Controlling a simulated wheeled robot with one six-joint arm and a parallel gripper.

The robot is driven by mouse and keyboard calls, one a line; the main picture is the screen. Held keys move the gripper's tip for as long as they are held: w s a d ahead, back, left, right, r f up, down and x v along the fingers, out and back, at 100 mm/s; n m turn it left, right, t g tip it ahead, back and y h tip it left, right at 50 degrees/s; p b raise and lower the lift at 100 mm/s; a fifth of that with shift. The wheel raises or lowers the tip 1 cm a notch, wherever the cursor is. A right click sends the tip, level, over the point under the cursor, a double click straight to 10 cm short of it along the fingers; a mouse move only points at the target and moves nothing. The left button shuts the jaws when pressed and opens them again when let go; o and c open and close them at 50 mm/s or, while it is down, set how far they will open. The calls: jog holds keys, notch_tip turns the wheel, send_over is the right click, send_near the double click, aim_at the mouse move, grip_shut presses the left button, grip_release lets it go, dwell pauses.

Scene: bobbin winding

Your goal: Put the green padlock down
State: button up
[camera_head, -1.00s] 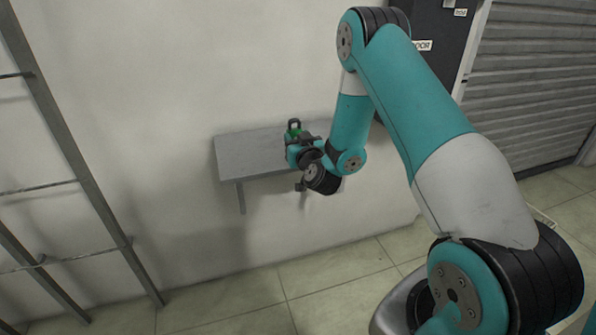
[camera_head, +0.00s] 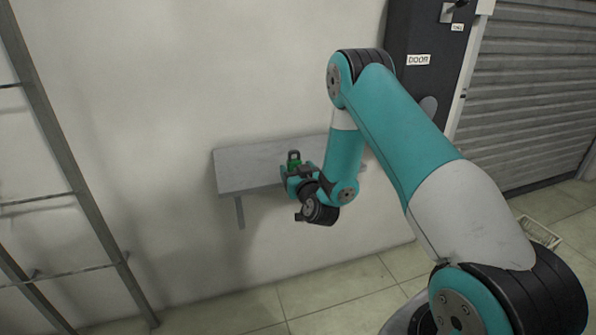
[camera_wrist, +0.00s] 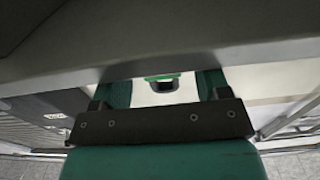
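The green padlock (camera_head: 294,162) is upright with its dark shackle on top, in the head view. It is over the grey wall shelf (camera_head: 235,172); I cannot tell whether its base touches the shelf. My gripper (camera_head: 293,174) is around or right beside the padlock's lower part and partly hides it. In the wrist view, the two teal fingers of my gripper (camera_wrist: 164,85) stand apart, with a narrow green part of the padlock (camera_wrist: 163,77) between them. A grey band across that view hides the fingertips, so contact with the padlock cannot be made out.
The shelf's left part is bare, and its right part is behind my arm. A plain white wall (camera_head: 200,80) backs it. A metal rack (camera_head: 70,150) stands at the left. A dark door panel (camera_head: 425,85) and a grey roller shutter (camera_head: 535,90) are at the right.

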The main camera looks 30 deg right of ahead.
jog(key=shift+r, duration=0.2)
jog(key=b+v, duration=0.3)
jog(key=v, duration=0.8)
jog(key=s+a+r+n+g+y, duration=0.15)
jog(key=a+r+g+y, duration=0.3)
jog(key=a, duration=0.45)
jog(key=s+a+r+n+g+y, duration=0.1)
jog(key=a+r+n+g+y, duration=0.3)
jog(key=a, duration=0.5)
jog(key=s+a+r+n+g, duration=0.1)
jog(key=s+r+g, duration=0.1)
jog(key=s, duration=0.5)
jog(key=s+a+r+n+g, duration=0.2)
jog(key=s+g, duration=0.2)
jog(key=s, duration=0.4)
jog(key=s+a+r+n+g, duration=0.1)
jog(key=s+a+r+g, duration=0.1)
jog(key=s, duration=0.6)
jog(key=shift+r+n+g+y, duration=0.35)
jog(key=shift+g, duration=0.1)
